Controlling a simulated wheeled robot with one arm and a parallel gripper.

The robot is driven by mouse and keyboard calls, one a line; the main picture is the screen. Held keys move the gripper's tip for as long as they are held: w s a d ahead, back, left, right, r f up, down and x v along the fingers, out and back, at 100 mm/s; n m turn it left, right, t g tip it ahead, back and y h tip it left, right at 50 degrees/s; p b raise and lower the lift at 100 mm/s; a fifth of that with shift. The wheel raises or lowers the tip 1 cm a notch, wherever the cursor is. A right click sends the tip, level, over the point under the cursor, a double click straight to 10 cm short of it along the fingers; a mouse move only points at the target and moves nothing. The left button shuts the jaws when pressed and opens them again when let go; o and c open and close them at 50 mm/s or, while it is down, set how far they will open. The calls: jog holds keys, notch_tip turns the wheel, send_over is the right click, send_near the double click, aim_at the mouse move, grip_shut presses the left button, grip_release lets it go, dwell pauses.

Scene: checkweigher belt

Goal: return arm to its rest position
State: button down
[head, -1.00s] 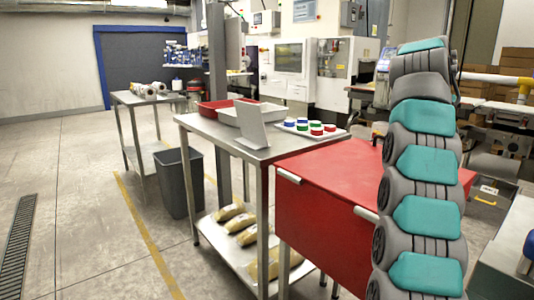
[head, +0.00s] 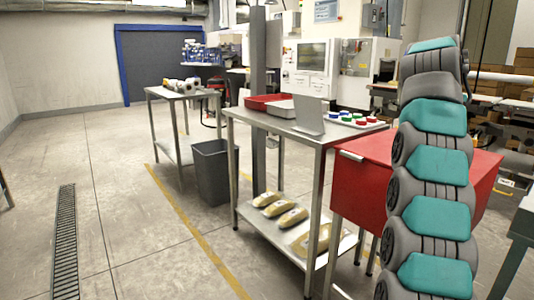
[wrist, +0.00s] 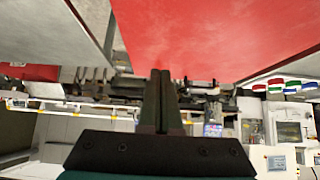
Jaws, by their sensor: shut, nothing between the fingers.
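My gripper (wrist: 160,98) shows in the wrist view, its two dark fingers pressed together with nothing between them. The wrist view is upside down, with the red surface (wrist: 215,35) across the top and machines along the bottom. In the head view my grey and teal arm stands upright at the right, in front of the red cabinet (head: 372,195). The gripper itself does not show in the head view.
A steel table (head: 285,125) carries a red tray (head: 268,101), a grey tray, a tilted panel (head: 310,115) and coloured round lids; filled bags (head: 292,217) lie on its lower shelf. A grey bin (head: 212,172) stands beside it. The floor at left is clear.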

jog(key=s+a+f+n+g+y, duration=0.15)
jog(key=s+a+f+n, duration=0.25)
jog(key=s+a+f, duration=0.55)
jog(key=s+a+f+n+g+y, duration=0.1)
jog(key=s+a+f+n+y, duration=0.45)
jog(key=a, duration=0.75)
jog(key=s+a+f+g, duration=0.1)
jog(key=s+a+f, duration=0.2)
jog(key=s+f, duration=0.3)
jog(key=s+a+f+n+g, duration=0.1)
jog(key=s+a+f, duration=0.3)
jog(key=s, duration=1.1)
jog(key=s+a+f+g, duration=0.2)
jog(key=s+a+f, duration=0.1)
jog(key=s+f, duration=0.5)
jog(key=s, duration=0.3)
jog(key=shift+s+a, duration=0.2)
jog(key=shift+s, duration=0.1)
jog(key=shift+g, duration=0.25)
